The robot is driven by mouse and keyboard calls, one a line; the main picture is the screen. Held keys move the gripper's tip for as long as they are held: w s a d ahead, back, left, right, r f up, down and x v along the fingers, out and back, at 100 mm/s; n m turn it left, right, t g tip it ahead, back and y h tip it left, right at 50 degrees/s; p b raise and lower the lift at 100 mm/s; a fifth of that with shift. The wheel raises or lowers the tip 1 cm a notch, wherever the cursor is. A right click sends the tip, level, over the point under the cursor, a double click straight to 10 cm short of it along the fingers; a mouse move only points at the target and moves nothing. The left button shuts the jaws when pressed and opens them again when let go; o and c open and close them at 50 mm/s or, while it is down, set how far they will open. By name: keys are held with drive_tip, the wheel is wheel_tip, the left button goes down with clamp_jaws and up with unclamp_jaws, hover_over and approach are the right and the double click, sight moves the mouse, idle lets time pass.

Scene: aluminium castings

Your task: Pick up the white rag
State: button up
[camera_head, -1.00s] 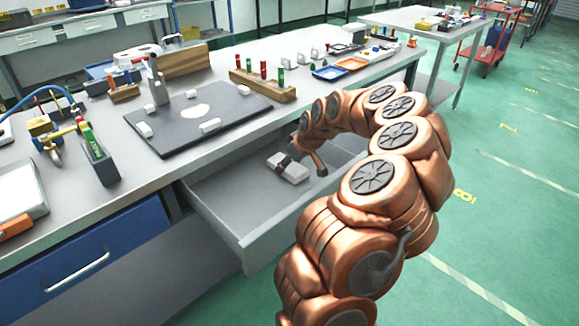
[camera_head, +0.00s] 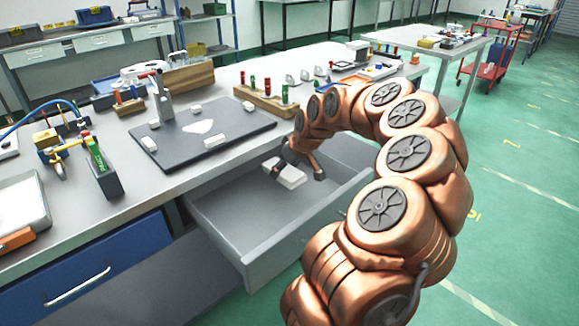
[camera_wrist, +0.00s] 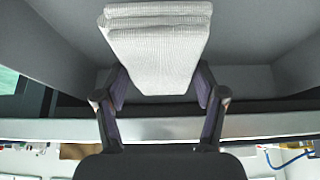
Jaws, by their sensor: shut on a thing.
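The white rag (camera_head: 291,177) is a folded, ribbed block at the back part of the open grey drawer (camera_head: 232,212). My gripper (camera_head: 303,170) reaches down into the drawer over the rag. In the wrist view the rag (camera_wrist: 158,45) sits between the two dark fingers of my gripper (camera_wrist: 160,88), which are shut on it from both sides. The rag's far end sticks out past the fingers. I cannot tell whether it still touches the drawer floor.
The drawer walls stand close around my gripper. The rest of the drawer floor is bare.

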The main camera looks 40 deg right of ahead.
drive_tip(key=a, duration=1.6)
drive_tip(key=shift+w+a, duration=0.15)
drive_tip(key=shift+a, duration=0.1)
